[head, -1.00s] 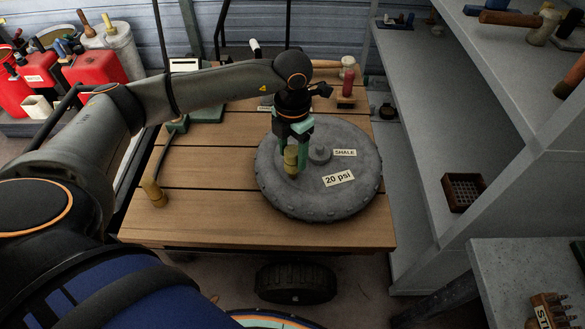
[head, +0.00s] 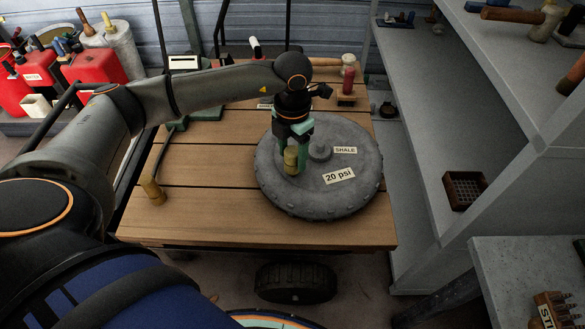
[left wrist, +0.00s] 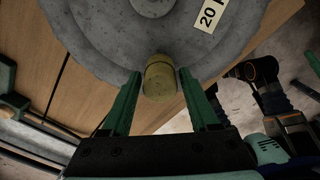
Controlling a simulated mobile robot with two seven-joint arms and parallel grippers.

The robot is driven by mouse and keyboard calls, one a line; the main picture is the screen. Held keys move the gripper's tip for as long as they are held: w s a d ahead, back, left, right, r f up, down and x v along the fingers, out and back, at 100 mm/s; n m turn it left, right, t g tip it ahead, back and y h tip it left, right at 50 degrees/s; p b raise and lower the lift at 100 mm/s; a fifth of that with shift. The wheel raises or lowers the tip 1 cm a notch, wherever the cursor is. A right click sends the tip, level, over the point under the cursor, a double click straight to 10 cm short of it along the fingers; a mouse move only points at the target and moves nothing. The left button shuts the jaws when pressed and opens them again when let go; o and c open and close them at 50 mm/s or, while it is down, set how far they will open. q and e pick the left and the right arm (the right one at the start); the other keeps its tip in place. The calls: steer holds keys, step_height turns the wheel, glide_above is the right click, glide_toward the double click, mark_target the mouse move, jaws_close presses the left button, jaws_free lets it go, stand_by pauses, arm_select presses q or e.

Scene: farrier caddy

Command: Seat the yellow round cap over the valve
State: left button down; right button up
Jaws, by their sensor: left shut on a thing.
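My left gripper (head: 292,160) points down over the grey round wheel (head: 350,195) and is shut on the yellow round cap (head: 291,158). In the left wrist view the cap (left wrist: 160,78) sits upright between the tips of the two green fingers (left wrist: 160,90). It is over the wheel's face, left of the grey centre hub (head: 320,149) in the head view. I cannot tell whether its lower end touches the wheel. No valve can be made out; the cap and fingers cover that spot.
The wheel lies flat on a wooden plank table (head: 215,215) with tags reading "20 psi" (head: 339,176) and "SHALE" (head: 345,150). A brass-coloured fitting (head: 153,191) on a hose stands at left. Grey shelving (head: 425,150) rises close at right.

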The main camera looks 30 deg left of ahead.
mark_target(292, 151)
arm_select(q)
steer(key=shift+f+b, duration=0.7)
steer(key=shift+f, duration=0.25)
arm_select(e)
steer(key=shift+f, duration=0.75)
arm_select(q)
steer(key=shift+c, duration=0.3)
jaws_free()
step_height(292, 151, up, 13)
steer(key=shift+f, duration=0.2)
arm_select(e)
steer(key=shift+w+a+r+y, duration=0.15)
steer(key=shift+w+a+r, duration=0.15)
steer(key=shift+a+r, duration=0.3)
steer(key=shift+w+a+r+y, duration=0.15)
steer(key=shift+w+a+r, duration=0.15)
steer(key=shift+a+r, duration=0.3)
steer(key=shift+d, duration=0.1)
